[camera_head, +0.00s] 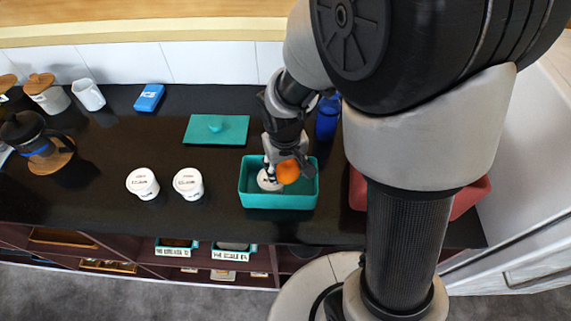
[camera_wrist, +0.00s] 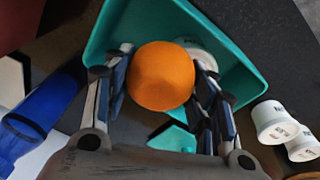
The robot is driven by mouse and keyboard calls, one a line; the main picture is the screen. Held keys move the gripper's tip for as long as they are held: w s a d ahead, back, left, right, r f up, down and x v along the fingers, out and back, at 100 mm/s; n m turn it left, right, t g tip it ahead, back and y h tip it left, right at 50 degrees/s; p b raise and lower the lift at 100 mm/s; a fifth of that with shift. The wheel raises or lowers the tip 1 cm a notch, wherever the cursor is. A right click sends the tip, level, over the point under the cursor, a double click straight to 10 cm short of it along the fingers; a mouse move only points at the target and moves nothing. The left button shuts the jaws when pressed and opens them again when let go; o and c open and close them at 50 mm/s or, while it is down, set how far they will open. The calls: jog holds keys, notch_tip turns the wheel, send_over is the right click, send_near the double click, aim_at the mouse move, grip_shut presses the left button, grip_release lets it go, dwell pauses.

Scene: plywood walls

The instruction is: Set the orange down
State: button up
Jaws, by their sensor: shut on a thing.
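The orange (camera_head: 288,171) is held by my gripper (camera_head: 284,163), which is shut on it above a teal open bin on the dark counter. In the wrist view the orange (camera_wrist: 161,76) sits between the two fingers of my gripper (camera_wrist: 160,85). The teal bin (camera_head: 279,201) also shows behind the orange in the wrist view (camera_wrist: 105,40). A white round thing (camera_head: 267,180) is in the bin, partly hidden by my gripper and the orange. How far the orange is above the bin floor is hard to tell.
A teal lid (camera_head: 217,130) lies behind the bin. Two white cups (camera_head: 143,184) stand left of it. A blue cup (camera_head: 327,118) stands behind, and a red bin (camera_head: 470,198) to the right, partly hidden by my arm. A blue ice pack (camera_head: 149,97) lies at the back left.

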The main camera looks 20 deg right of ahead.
jog(key=shift+f, duration=0.1)
jog(key=shift+f+b, duration=0.4)
jog(key=shift+b, duration=0.05)
jog(key=o, duration=1.1)
jog(key=shift+o, duration=0.2)
jog(key=shift+r, duration=0.15)
